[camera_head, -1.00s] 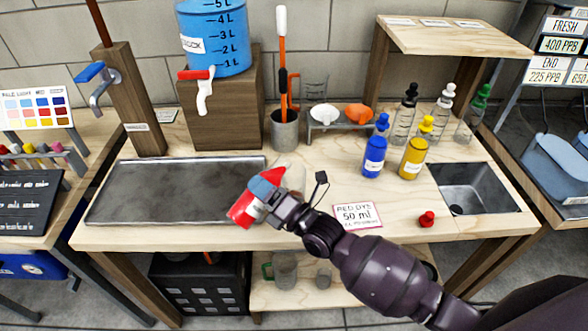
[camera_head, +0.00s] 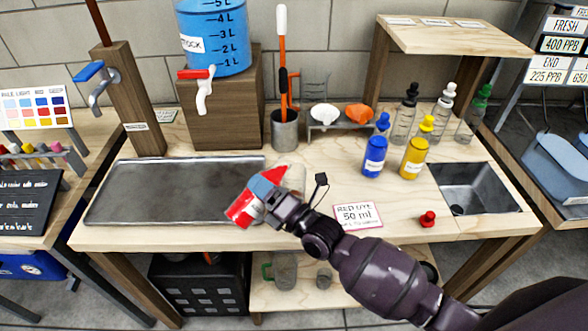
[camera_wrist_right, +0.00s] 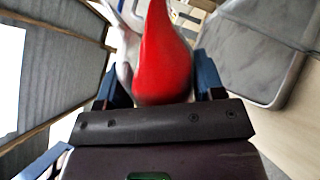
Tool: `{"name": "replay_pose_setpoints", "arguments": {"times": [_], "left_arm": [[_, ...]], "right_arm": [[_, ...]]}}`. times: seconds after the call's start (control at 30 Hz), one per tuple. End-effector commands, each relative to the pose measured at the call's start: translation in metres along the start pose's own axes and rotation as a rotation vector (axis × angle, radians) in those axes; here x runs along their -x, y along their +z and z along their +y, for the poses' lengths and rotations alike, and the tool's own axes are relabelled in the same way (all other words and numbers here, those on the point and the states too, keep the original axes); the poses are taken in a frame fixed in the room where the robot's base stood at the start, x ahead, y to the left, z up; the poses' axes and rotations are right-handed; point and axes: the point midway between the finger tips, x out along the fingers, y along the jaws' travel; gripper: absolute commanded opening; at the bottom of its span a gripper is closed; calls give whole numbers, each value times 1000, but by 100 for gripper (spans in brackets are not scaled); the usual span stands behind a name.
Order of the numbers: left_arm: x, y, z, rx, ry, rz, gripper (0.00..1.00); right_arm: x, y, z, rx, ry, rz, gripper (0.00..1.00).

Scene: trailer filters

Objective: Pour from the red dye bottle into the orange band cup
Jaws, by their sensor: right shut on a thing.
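The red dye bottle (camera_head: 240,211) is red with a white label and is held strongly tilted above the bench, near the metal tray's right end. My right gripper (camera_head: 262,188) is shut around its middle. In the right wrist view the red bottle (camera_wrist_right: 162,60) sits between the two blue fingers. A pale clear cup (camera_head: 295,176) stands right behind the gripper, partly hidden by it. No orange band shows on it, so I cannot tell if it is the orange band cup. No liquid stream is visible. My left gripper is not in view.
A red cap (camera_head: 428,219) lies near a white "RED DYE 50 ml" card (camera_head: 357,215). Blue (camera_head: 375,150) and yellow (camera_head: 415,153) bottles stand behind, left of the sink (camera_head: 470,180). The metal tray (camera_head: 170,190) is empty. A blue tank (camera_head: 213,38) stands on a wooden block.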

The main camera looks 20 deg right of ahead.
Motion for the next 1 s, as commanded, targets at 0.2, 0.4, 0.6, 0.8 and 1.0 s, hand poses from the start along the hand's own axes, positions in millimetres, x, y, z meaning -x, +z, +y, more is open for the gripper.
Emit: {"name": "replay_pose_setpoints", "arguments": {"times": [0.2,0.4,0.6,0.8,1.0], "left_arm": [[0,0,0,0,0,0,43],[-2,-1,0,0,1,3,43],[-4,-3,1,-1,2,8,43],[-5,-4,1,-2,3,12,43],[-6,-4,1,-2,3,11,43]], "right_arm": [[0,0,1,-13,2,-4,27],[0,0,0,-25,2,-7,27],[0,0,0,-36,2,-9,27],[0,-1,0,-48,2,-12,27],[0,-1,0,-59,2,-15,27]]}}
